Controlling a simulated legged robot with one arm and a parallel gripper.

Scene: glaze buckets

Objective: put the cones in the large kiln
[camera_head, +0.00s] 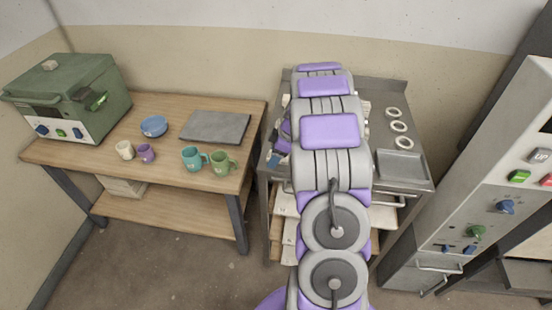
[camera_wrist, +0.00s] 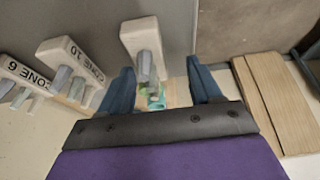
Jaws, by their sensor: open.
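In the wrist view, a cream block with grey cones (camera_wrist: 141,35) stands between and just beyond the fingers of my gripper (camera_wrist: 160,82), which is open. Two more cone blocks stand to its left, one marked CONE 10 (camera_wrist: 74,52) and one marked CONE 6 (camera_wrist: 22,75). In the head view, my arm covers the middle of the steel cart (camera_head: 417,180), hiding the gripper and most of what lies there. A tall grey cabinet with knobs and an UP button (camera_head: 470,205) stands at the right edge; I cannot tell whether it is the large kiln.
A small green kiln (camera_head: 110,90) stands on the wooden table (camera_head: 180,178) at left, with a blue bowl (camera_head: 154,126), several mugs and a grey slab (camera_head: 214,126). White rings (camera_head: 399,127) and a metal tray (camera_head: 401,165) are on the cart. Wooden boards (camera_wrist: 268,105) show in the wrist view.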

